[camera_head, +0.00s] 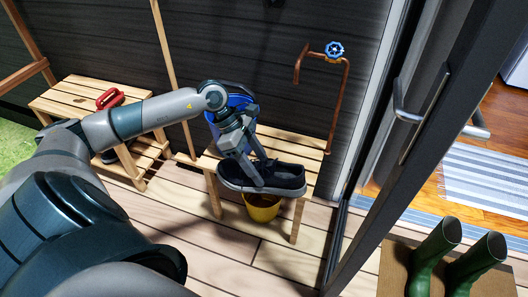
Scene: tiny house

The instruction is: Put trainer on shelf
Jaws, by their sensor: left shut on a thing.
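A dark trainer (292,179) with a pale sole is in the middle of the head view. My left gripper (262,182) reaches down onto it from above and is shut on it. The trainer is over the front of a slatted wooden bench (310,150); I cannot tell whether it touches the slats. A low wooden shelf unit (72,87) with a slatted top and a lower level (152,150) stands at the left. My arm hides part of this unit. My right gripper is not in view.
A red-handled item (110,98) lies on the shelf unit's top. A yellow bucket (262,208) stands under the bench, and a blue object (240,102) is behind my gripper. A copper pipe with a blue valve (335,49) rises behind. Green boots (436,255) and a door frame are right.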

